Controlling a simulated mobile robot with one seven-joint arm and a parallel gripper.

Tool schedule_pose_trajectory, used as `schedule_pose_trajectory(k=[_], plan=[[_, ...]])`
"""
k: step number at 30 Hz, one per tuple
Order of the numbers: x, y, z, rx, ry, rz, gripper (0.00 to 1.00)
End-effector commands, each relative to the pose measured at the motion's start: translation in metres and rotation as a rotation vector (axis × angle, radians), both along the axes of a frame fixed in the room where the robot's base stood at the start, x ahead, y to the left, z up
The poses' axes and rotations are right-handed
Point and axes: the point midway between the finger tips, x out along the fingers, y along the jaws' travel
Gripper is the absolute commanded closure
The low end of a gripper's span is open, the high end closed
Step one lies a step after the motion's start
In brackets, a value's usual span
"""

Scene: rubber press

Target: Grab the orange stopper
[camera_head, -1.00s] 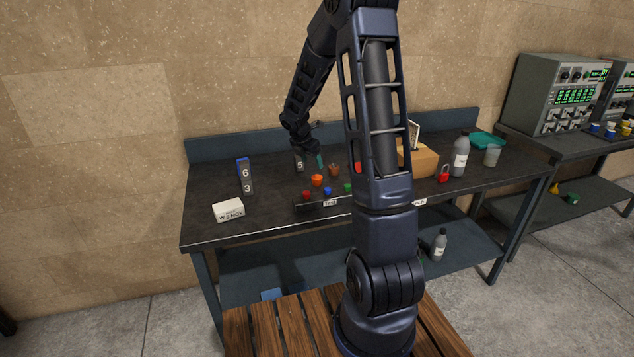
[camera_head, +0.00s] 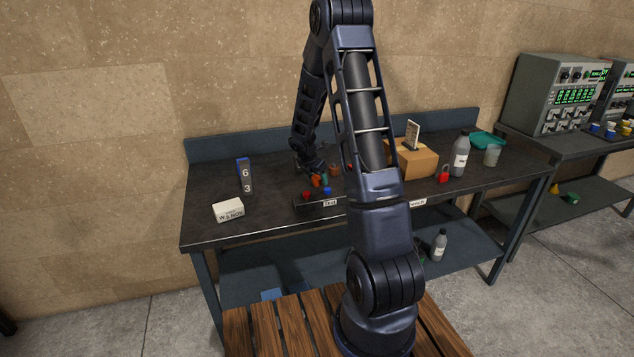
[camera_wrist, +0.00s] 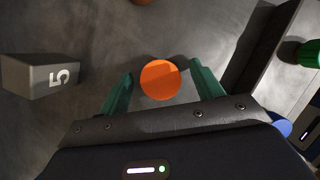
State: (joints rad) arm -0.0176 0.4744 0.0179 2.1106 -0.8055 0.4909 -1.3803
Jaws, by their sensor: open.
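The orange stopper (camera_wrist: 160,80) stands on the dark bench top. In the wrist view it lies between the two green fingers of my gripper (camera_wrist: 160,88), with a visible gap on both sides. My gripper is open and holds nothing. In the head view the orange stopper (camera_head: 316,181) is partly covered by my gripper (camera_head: 320,179), which is low at the bench top. Whether the fingers touch the bench cannot be told.
A grey block marked 5 (camera_wrist: 40,76) is left of my gripper. A green stopper (camera_wrist: 308,53) and a blue one (camera_wrist: 282,126) are at the right, near a labelled rack (camera_head: 312,205). A brown stopper (camera_head: 335,171) and a cardboard box (camera_head: 416,162) are behind and right.

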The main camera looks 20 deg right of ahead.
Motion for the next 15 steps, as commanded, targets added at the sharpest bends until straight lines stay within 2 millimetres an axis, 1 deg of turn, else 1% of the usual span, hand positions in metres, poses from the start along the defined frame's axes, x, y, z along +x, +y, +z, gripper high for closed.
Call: schedule_pose_trajectory(k=[3, 8, 9, 11, 15], plan=[[0.0014, -0.0028, -0.0059, -0.001, 0.0, 0.0, 0.34], [0.0014, -0.0028, -0.0059, -0.001, -0.001, 0.0, 0.34], [0.0013, -0.0027, -0.0059, -0.001, -0.001, 0.0, 0.36], [0.0013, -0.0027, -0.0059, -0.001, -0.001, 0.0, 0.48], [0.0012, -0.0026, -0.0059, -0.001, -0.001, 0.0, 0.76]])
